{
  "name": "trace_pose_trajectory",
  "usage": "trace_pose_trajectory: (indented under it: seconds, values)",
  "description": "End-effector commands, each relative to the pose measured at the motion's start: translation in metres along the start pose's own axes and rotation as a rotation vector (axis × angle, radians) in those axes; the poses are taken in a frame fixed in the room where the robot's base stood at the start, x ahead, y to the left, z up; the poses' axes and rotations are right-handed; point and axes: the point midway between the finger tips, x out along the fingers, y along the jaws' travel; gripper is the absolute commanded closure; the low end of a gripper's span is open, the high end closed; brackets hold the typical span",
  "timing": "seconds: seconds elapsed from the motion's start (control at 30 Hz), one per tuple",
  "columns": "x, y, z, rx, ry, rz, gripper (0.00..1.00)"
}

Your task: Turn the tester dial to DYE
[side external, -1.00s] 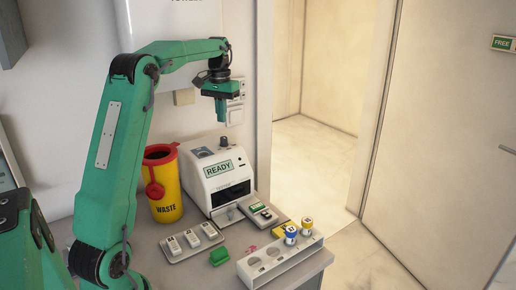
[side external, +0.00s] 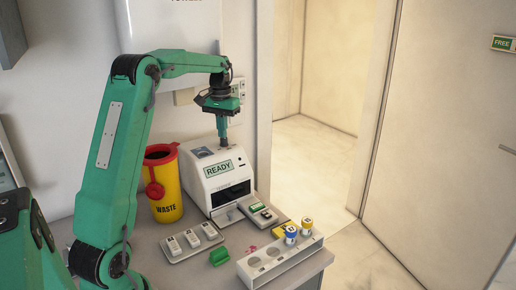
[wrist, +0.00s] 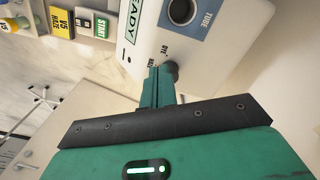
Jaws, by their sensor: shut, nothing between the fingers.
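The tester (side external: 222,184) is a white box with a READY display, standing on the counter. Its dark dial (wrist: 172,72) shows in the wrist view on the top panel, partly hidden behind my fingers, with the lettering DYE and a second, partly covered label beside it. My gripper (side external: 223,137) is shut and empty, pointing down at the top of the tester. In the wrist view its fingertips (wrist: 159,73) are right beside the dial; I cannot tell whether they touch it. The dial's pointer direction is not clear.
A blue panel marked TUBE with a round socket (wrist: 181,10) lies near the dial. A yellow waste bin (side external: 167,190) with a red lid stands left of the tester. A tray of white pieces (side external: 191,241), a green block (side external: 220,256) and a vial rack (side external: 280,262) are in front.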

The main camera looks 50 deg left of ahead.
Motion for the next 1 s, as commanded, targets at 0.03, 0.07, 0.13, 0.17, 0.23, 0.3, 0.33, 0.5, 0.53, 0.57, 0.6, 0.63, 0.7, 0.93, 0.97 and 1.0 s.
trace_pose_trajectory:
  seconds: [0.03, 0.07, 0.13, 0.17, 0.23, 0.3, 0.33, 0.5, 0.53, 0.57, 0.6, 0.63, 0.7, 0.93, 0.97, 1.0]
  values:
    - [0.005, 0.000, 0.000, 0.000, -0.002, 0.000, 1.00]
    - [0.007, 0.000, 0.000, 0.000, -0.001, 0.000, 1.00]
    - [0.013, 0.000, 0.000, 0.000, -0.001, 0.000, 1.00]
    - [0.015, 0.000, 0.000, 0.000, -0.001, 0.000, 1.00]
    - [0.018, 0.000, 0.000, 0.000, -0.001, 0.000, 1.00]
    - [0.021, 0.000, 0.000, 0.000, -0.001, 0.000, 1.00]
    - [0.021, 0.000, 0.000, 0.000, -0.001, 0.000, 1.00]
    - [0.023, 0.000, 0.000, 0.000, 0.000, 0.000, 1.00]
    - [0.023, 0.000, 0.000, 0.000, 0.000, 0.000, 1.00]
    - [0.023, 0.000, 0.000, 0.000, 0.000, 0.000, 1.00]
    - [0.023, 0.000, 0.000, 0.000, 0.000, 0.000, 1.00]
    - [0.023, 0.000, 0.000, 0.000, 0.000, 0.000, 1.00]
    - [0.023, 0.000, 0.000, 0.000, 0.000, 0.000, 1.00]
    - [0.023, 0.000, -0.001, 0.000, 0.000, 0.000, 1.00]
    - [0.023, 0.000, -0.001, 0.000, 0.000, 0.000, 1.00]
    - [0.023, -0.001, -0.001, 0.000, 0.000, 0.000, 1.00]
